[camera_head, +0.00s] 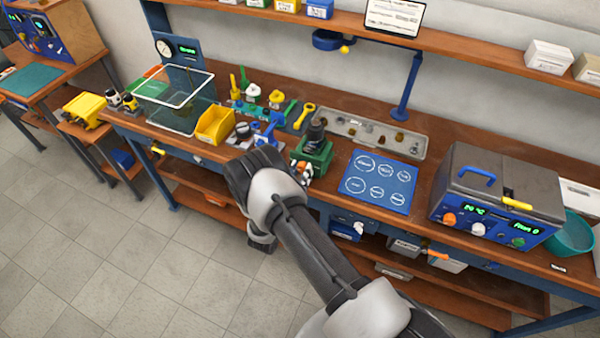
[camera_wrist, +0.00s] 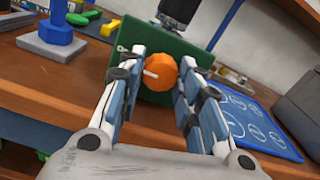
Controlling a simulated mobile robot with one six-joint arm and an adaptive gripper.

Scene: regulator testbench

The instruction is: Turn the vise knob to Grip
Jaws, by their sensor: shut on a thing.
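The vise is a green block (camera_head: 318,153) near the front edge of the bench in the head view; its green front face (camera_wrist: 200,55) fills the middle of the wrist view. An orange round knob (camera_wrist: 170,72) with a white pointer mark is on that face. The mark points to the left in the wrist view. My gripper (camera_wrist: 158,74) has its two fingers on either side of the knob, shut on it. In the head view my gripper (camera_head: 300,174) is at the vise front and partly hides the knob. No Grip label is readable.
A dark cylindrical part (camera_head: 316,130) stands at the vise top. A blue mat with white circles (camera_head: 388,178) lies to the right, then a grey machine (camera_head: 500,190). A yellow bin (camera_head: 215,125) and small tools are to the left. The floor in front is clear.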

